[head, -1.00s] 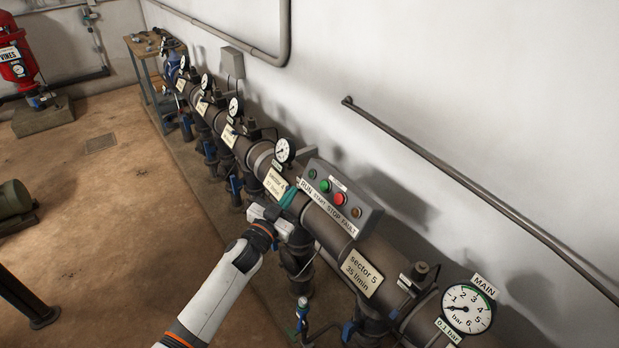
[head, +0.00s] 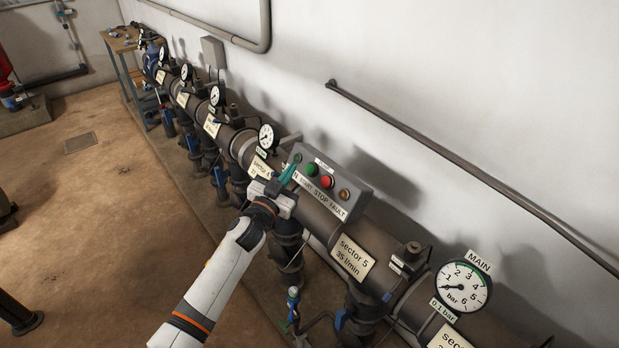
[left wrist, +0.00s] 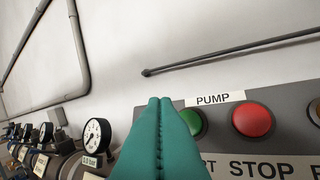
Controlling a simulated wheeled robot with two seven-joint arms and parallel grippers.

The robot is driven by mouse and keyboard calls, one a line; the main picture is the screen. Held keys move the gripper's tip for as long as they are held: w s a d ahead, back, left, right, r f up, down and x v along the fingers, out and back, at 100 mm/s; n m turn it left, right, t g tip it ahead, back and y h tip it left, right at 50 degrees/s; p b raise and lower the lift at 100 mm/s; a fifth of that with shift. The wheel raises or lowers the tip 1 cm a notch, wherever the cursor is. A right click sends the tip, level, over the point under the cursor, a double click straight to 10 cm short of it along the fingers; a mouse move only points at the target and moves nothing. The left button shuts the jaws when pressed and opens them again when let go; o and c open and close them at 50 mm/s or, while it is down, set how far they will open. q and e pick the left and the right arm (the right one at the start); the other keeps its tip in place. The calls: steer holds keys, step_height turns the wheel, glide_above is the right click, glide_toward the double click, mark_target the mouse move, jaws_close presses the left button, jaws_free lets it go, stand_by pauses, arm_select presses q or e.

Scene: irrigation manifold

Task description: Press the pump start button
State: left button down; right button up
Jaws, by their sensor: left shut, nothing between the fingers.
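The grey pump control box (head: 352,187) sits on the manifold pipe. Its green start button (head: 312,169) is left of the red stop button (head: 326,181). In the left wrist view the green button (left wrist: 192,122) is partly hidden behind my fingers, and the red button (left wrist: 252,119) shows whole, under a PUMP label (left wrist: 215,99). My left gripper (head: 288,176) is shut and empty, its teal fingertips just left of and below the green button in the head view. The fingertips (left wrist: 160,105) also show in the left wrist view; contact cannot be told. My right gripper is not in view.
The thick pipe carries several gauges, one (head: 267,137) close to the left of the box. The MAIN gauge (head: 463,287) is at the right. A dark rail (head: 430,146) runs along the wall. Open floor (head: 90,220) lies to the left.

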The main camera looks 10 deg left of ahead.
mark_target(310, 165)
arm_select(q)
steer(key=w+d+f+b, duration=0.2)
steer(key=shift+w, duration=0.3)
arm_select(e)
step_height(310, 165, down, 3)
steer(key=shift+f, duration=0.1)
arm_select(q)
steer(key=shift+r, duration=0.1)
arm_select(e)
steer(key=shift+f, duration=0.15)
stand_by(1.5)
arm_select(q)
steer(key=shift+w+d+f+b, duration=0.2)
steer(key=shift+w+b, duration=0.05)
steer(key=shift+b, duration=0.15)
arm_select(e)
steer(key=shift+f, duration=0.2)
